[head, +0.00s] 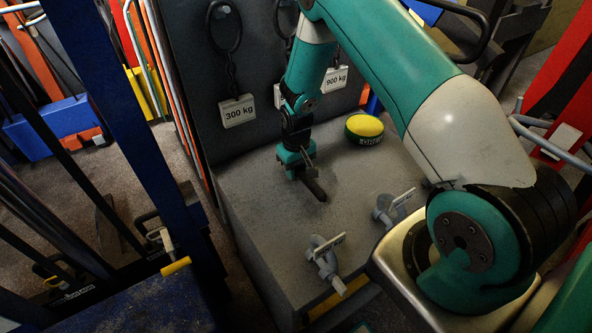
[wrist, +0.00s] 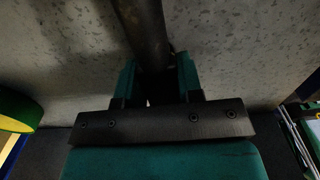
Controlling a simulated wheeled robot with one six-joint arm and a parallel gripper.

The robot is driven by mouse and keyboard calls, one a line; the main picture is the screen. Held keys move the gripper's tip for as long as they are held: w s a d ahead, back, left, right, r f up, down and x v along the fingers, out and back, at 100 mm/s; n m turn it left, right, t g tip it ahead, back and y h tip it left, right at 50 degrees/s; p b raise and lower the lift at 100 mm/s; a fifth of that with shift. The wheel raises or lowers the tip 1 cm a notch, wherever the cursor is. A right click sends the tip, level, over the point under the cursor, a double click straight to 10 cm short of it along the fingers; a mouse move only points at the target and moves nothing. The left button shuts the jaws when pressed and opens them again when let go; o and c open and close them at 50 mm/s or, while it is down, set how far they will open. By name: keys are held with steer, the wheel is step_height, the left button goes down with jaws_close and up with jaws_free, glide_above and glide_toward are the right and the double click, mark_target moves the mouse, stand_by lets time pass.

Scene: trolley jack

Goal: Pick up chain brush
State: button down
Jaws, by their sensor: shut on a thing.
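My gripper (head: 300,172) points down at a grey speckled surface, in the middle of the head view. It is shut on a dark, rod-like thing that fits the chain brush (head: 317,191), whose end sticks out toward the lower right. In the wrist view, the brush (wrist: 149,35) runs from the top edge down between the two green fingers of my gripper (wrist: 158,80). Its bristles cannot be made out, and part of it is hidden by the fingers. I cannot tell whether it touches the surface.
Two grey clamp-like things (head: 327,262) (head: 392,208) stand along the front edge. Behind hang chains with a 300 kg plate (head: 238,111) and a 900 kg plate (head: 334,79). The surface left of my gripper is clear.

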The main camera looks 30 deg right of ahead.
step_height(320, 180, up, 20)
steer(key=b, duration=0.3)
steer(key=shift+b, duration=0.3)
